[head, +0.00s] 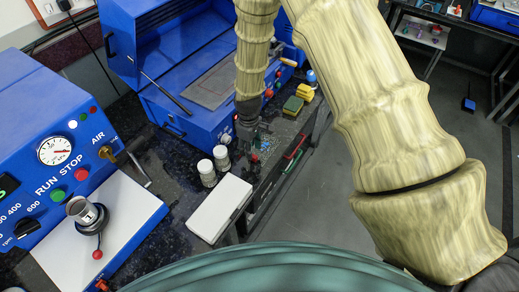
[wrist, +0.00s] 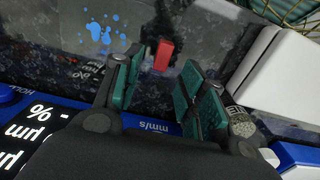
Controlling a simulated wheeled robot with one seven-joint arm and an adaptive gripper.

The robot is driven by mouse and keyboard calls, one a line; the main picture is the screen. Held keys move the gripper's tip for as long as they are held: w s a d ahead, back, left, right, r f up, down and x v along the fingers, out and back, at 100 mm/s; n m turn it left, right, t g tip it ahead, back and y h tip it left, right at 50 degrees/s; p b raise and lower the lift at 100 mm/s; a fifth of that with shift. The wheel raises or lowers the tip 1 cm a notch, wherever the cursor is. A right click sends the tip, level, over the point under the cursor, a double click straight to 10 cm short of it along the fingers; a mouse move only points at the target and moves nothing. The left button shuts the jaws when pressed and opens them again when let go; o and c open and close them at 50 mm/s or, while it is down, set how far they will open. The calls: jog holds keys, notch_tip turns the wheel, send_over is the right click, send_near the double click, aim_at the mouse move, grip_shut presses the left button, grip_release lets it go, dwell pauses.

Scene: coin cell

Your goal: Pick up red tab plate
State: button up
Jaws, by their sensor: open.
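A red tab (wrist: 164,55) stands out against the dark granite worktop in the wrist view, with a dark part beside it on its left. The rest of the plate is hard to make out. My gripper (wrist: 163,76) is open, its two green-padded fingers apart with nothing between them. The red tab lies beyond the fingertips, in line with the gap.
Two lidded jars (head: 207,173) and a white box (head: 220,207) stand close by; a jar (wrist: 240,118) is near the right finger. Blue splashes (wrist: 104,30) mark the surface. The blue machine (head: 190,110) stands behind. Green and yellow blocks (head: 293,105) lie right.

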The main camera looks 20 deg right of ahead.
jog(key=shift+f+p, duration=0.9)
jog(key=shift+f, duration=1.1)
grip_shut()
